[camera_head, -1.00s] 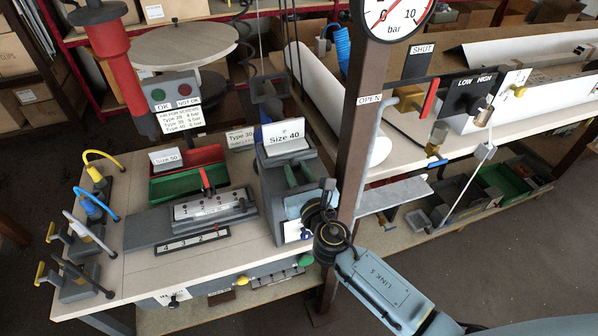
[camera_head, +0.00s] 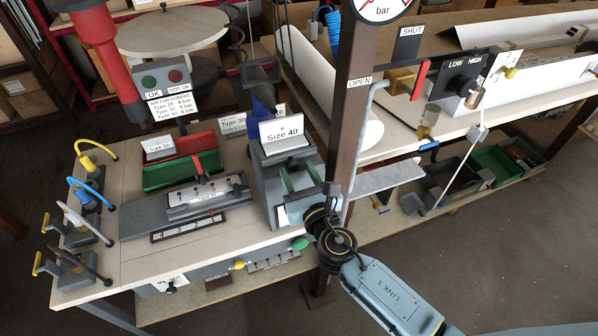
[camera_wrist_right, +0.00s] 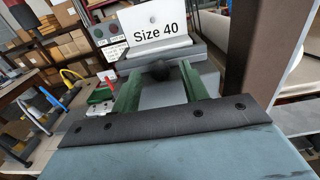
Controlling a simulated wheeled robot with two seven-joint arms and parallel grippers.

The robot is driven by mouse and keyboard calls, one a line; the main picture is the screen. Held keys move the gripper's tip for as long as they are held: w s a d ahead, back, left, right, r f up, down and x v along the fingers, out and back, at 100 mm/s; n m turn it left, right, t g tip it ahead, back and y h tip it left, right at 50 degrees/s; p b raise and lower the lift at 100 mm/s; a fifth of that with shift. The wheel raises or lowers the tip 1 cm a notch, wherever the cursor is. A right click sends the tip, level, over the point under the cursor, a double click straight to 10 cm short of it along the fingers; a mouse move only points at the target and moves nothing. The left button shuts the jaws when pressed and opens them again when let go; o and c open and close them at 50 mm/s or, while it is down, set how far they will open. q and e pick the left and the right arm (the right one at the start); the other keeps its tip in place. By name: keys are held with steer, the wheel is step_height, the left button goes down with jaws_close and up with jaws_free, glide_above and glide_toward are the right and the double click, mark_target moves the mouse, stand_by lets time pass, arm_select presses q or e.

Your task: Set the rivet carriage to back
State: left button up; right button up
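The grey unit with the "Size 40" sign (camera_head: 282,131) stands at the right end of the bench; I take it as the rivet carriage, though no label names it so. A round black knob (camera_wrist_right: 157,70) sits on its front, below the sign. My right gripper (camera_head: 295,166) reaches to it from the front. In the right wrist view its two green fingers (camera_wrist_right: 159,76) are apart, one on each side of the knob, with a gap at each side. The lower front of the unit is partly hidden by the gripper. My left gripper is not in view.
A dark post (camera_head: 352,130) stands close to the right of my wrist. A grey slide plate with a numbered strip (camera_head: 188,228) and a green tray (camera_head: 182,170) lie to the left. The valve with a red handle (camera_head: 419,80) is at the right.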

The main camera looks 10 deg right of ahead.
steer(key=shift+w, duration=0.15)
steer(key=s+d+b, duration=0.1)
steer(key=s+d, duration=0.1)
steer(key=s, duration=1.1)
steer(key=shift+d+b, duration=0.25)
steer(key=shift+b, duration=0.15)
steer(key=shift+s, duration=0.1)
